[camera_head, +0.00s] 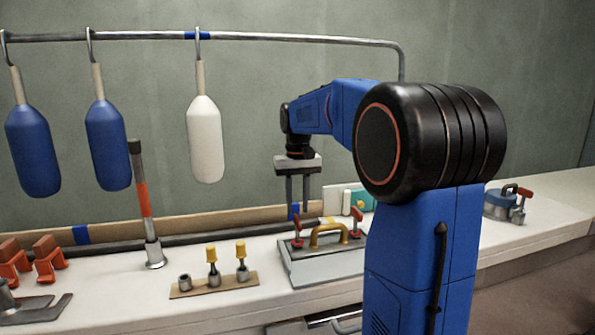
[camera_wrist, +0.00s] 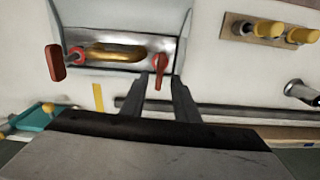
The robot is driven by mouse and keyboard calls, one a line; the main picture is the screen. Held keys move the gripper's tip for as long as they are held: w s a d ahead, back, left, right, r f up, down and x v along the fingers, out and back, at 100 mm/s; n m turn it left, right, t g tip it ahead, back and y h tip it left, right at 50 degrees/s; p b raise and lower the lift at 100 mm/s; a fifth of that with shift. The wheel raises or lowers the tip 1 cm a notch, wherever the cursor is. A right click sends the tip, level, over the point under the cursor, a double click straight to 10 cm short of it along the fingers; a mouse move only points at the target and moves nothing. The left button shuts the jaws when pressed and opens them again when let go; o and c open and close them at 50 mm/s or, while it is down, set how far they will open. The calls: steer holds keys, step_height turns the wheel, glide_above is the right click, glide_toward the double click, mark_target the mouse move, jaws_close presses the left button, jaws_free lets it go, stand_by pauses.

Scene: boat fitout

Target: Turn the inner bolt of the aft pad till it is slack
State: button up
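A grey-white box-like pad (camera_head: 312,272) stands on the bench, with a yellow handle (camera_head: 328,236) between two red-topped bolts. The left red bolt (camera_head: 297,236) is below my gripper (camera_head: 298,212); the right red bolt (camera_head: 356,228) is farther off. My gripper is open and empty, its two fingers pointing down with a gap between them. In the wrist view, the near red bolt (camera_wrist: 159,71) shows just beyond the fingertips (camera_wrist: 165,80), and the other red bolt (camera_wrist: 56,62) is at the left. I cannot tell which fitting is the aft pad.
A wooden strip (camera_head: 188,291) with yellow-capped pins is left of the box. Two blue fenders and a white fender (camera_head: 205,135) hang from a rail. A round fitting with a red handle (camera_head: 524,193) is at the right.

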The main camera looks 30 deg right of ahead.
step_height(320, 180, up, 13)
stand_by(0.4)
steer(key=shift+f, duration=0.1)
stand_by(0.3)
steer(key=s+a+f+n+t, duration=0.1)
steer(key=s+a+f, duration=0.4)
steer(key=s+f, duration=0.3)
steer(key=s+a+f+n+t, duration=0.1)
steer(key=s+a+f+t, duration=0.1)
steer(key=s+a+f, duration=0.3)
steer(key=s+a+f+n+t, duration=0.1)
steer(key=s+a+f, duration=0.4)
steer(key=s+f, duration=0.7)
steer(key=s, duration=0.5)
steer(key=shift+s+a+f+n+t, duration=0.15)
steer(key=shift+s+f+n+t, duration=0.1)
steer(key=shift+n+t, duration=0.15)
